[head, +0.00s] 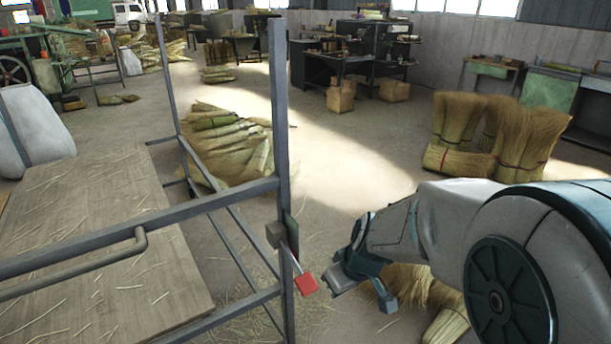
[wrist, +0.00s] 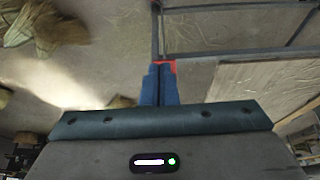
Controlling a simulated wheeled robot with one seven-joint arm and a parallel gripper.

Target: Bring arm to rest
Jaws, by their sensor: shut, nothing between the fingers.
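A red lever handle (head: 306,284) sits on a small bracket on the post, left of my gripper. In the wrist view a bit of the red handle (wrist: 172,65) shows just behind the fingertips, mostly hidden by them. In the head view a gap separates my gripper from the handle.
The grey metal frame (head: 281,120) stands close on the left, with a straw-strewn wooden board (head: 90,235). Straw bundles (head: 225,148) lie on the floor behind it. Broom heads (head: 500,130) stand at right, and more straw (head: 445,325) lies below my arm. The middle floor is clear.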

